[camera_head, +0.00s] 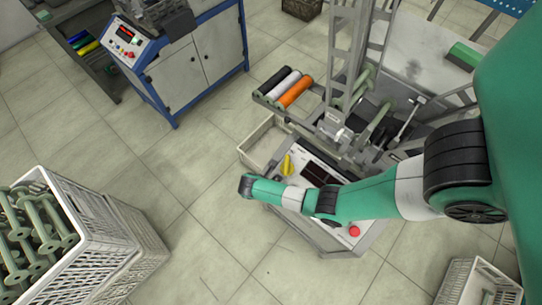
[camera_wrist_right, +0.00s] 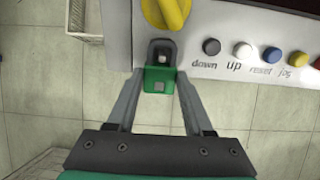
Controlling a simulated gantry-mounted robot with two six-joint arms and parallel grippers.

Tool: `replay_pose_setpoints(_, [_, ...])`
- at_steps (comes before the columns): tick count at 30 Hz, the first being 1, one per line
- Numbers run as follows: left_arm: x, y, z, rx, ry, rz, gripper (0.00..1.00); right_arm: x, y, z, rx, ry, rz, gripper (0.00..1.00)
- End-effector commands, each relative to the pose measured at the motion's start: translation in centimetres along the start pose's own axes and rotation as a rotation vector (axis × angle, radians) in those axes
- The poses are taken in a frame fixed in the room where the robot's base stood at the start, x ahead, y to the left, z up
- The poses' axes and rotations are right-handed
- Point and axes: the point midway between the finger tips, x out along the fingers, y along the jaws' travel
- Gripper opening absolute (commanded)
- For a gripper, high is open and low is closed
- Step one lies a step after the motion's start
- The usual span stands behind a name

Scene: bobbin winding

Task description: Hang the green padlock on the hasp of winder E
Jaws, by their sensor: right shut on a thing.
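The green padlock (camera_wrist_right: 159,80) is between the fingertips of my right gripper (camera_wrist_right: 160,76), which is shut on it, in the right wrist view. Its dark shackle stands upward against the front edge of the winder's control panel (camera_wrist_right: 225,53), just below the yellow knob (camera_wrist_right: 166,13). A small light spot shows inside the shackle; I cannot tell whether the shackle goes through the hasp. In the head view the yellow knob (camera_head: 287,165) shows on the winder panel, and my right arm hides the gripper and padlock. No letter on the winder is readable. My left gripper is out of view.
Coloured buttons (camera_wrist_right: 242,50) line the panel right of the knob. A red button (camera_head: 354,231) sits at its near corner. Black, white and orange rolls (camera_head: 294,92) lie behind. A blue-framed cabinet (camera_head: 190,72) and a crate of green bobbins (camera_head: 100,235) stand left, with open floor between.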

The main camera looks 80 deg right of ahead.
Motion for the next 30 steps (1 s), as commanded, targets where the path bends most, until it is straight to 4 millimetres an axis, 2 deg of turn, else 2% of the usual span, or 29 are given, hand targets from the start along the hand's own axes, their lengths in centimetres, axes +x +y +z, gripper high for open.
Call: replay_pose_setpoints(30, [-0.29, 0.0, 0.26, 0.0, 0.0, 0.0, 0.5, 0.2, -0.04, -0.98, -0.001, 0.002, -0.001, 0.0])
